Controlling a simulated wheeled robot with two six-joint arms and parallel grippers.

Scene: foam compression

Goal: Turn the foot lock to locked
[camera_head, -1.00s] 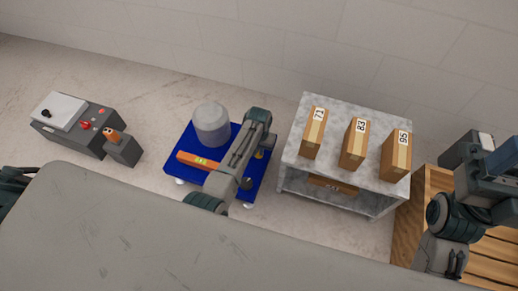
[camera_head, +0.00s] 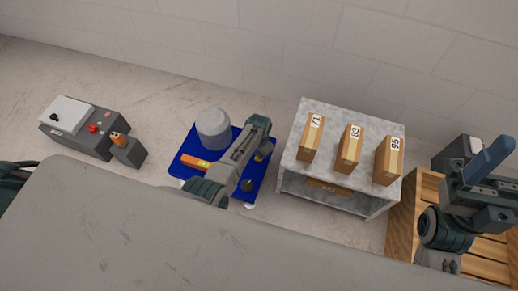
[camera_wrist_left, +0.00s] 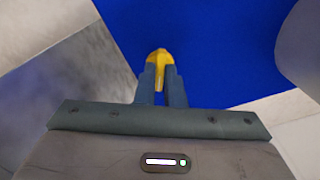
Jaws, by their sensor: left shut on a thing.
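The foot lock shows as a small yellow piece (camera_head: 261,156) at the right side of the blue cart (camera_head: 257,180). It also shows in the left wrist view (camera_wrist_left: 160,59), against the blue deck. My left gripper (camera_wrist_left: 161,80) is shut on this yellow piece, with its two fingers on either side of it. In the head view my left arm crosses over the cart and hides part of it, and the fingertips are hard to make out. My right gripper (camera_head: 491,160) is at the far right, away from the cart; its finger gap cannot be made out.
A grey drum (camera_head: 213,129) and an orange bar (camera_head: 196,162) are on the cart. A grey shelf table (camera_head: 325,112) with several numbered boxes stands to its right, a wooden pallet (camera_head: 402,215) beyond. A control box (camera_head: 93,141) stands left. Floor lies clear between control box and cart.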

